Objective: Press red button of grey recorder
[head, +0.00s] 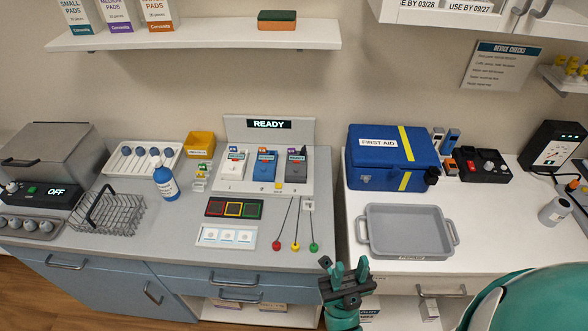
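A dark grey handheld device (297,168), which looks like the grey recorder, stands at the right end of a row of three in a light grey stand (309,138). A white device (234,167) and a blue device (265,168) stand to its left. The grey device is too small in view to make out a red button on it. My gripper (351,268) is at the lower middle, in front of the counter edge. Its teal fingers are apart with nothing visible between them. It is well away from the grey device, to the lower right.
The stand carries a READY display (269,124). Three cords with red, yellow and green ends (295,246) lie in front. A grey tray (408,212) and a blue first aid box (392,160) stand on the right counter. A shelf (200,36) hangs above.

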